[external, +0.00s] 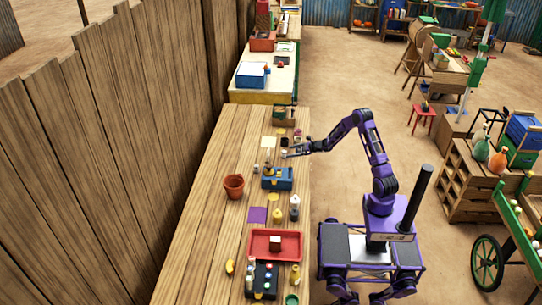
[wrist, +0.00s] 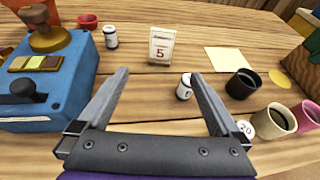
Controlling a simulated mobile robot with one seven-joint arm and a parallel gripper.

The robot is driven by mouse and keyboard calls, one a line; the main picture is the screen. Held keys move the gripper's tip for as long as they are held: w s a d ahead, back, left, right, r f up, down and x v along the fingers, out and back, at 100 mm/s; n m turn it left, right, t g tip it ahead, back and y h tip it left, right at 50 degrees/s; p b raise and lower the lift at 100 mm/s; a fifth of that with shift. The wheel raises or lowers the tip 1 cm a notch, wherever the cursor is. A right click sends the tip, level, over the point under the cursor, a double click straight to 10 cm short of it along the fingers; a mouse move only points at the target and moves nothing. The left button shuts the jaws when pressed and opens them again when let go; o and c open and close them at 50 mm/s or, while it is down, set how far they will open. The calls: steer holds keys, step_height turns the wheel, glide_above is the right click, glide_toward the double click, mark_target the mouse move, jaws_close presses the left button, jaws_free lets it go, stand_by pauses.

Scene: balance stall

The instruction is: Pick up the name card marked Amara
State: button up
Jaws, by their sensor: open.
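A small white standing card (wrist: 160,46) with a short dark word and a red number 5 stands upright on the wooden table in the wrist view. The word is too small to read surely as Amara. My gripper (wrist: 162,74) is open and empty, with its two fingers spread. The card stands beyond the fingertips, roughly centred between them and apart from both. In the external view my gripper (external: 288,153) reaches over the right part of the table, just beyond the blue box. I cannot make out the card surely there.
A small white canister (wrist: 184,88) stands near the right finger; another (wrist: 111,37) stands behind left. A blue box (wrist: 50,85) with a brown knob is close on the left. A black cup (wrist: 243,84), cream cup (wrist: 273,121) and pink cup (wrist: 309,115) stand right. Cream paper (wrist: 229,60) lies flat.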

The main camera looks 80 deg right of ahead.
glide_toward(268, 156)
steer(key=w+d+f, duration=0.1)
steer(key=w, duration=0.1)
steer(key=w+d+f, duration=0.2)
steer(key=shift+w+f, duration=0.15)
steer(key=shift+a+x, duration=0.2)
steer(key=shift+x, duration=1.1)
steer(key=shift+a+x, duration=0.15)
steer(key=shift+x, duration=1.2)
steer(key=shift+c, duration=0.3)
